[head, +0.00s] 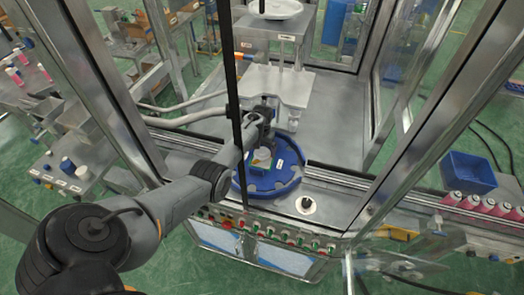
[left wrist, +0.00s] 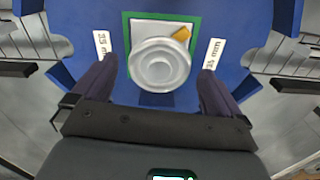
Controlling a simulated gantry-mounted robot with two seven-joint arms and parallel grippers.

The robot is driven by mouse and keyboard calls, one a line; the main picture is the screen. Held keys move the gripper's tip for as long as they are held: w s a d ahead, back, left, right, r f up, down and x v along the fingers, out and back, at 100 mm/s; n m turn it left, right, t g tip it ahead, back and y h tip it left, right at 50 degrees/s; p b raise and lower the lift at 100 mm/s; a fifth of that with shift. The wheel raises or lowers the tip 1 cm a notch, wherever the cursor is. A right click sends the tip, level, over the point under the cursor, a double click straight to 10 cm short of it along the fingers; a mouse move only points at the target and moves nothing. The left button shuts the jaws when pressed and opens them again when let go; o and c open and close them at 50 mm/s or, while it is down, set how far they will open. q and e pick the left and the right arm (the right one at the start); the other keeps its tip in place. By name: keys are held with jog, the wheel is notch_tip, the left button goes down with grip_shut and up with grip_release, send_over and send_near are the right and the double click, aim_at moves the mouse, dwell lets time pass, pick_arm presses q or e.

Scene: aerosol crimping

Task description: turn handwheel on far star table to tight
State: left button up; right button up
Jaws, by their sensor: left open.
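The blue star table (head: 285,178) stands inside the machine's framed enclosure, with white size labels on top. It fills much of the left wrist view (left wrist: 155,99). A pale round handwheel (left wrist: 160,66) sits at its middle over a green-edged square plate with a yellow pointer (left wrist: 182,34). In the head view the handwheel (head: 262,155) is small and partly covered by my arm. My left gripper (left wrist: 156,68) is open, pointing down, with one finger on each side of the handwheel and a gap to both. Contact is not visible. My right gripper is not in view.
A press with a grey plate (head: 268,82) stands behind the star table. Metal frame posts (head: 440,120) surround the enclosure. A row of buttons (head: 270,236) runs along the front. A blue bin (head: 468,173) and pink cans (head: 480,204) are at right.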

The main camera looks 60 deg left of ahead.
pick_arm(q)
jog(key=shift+f, duration=0.45)
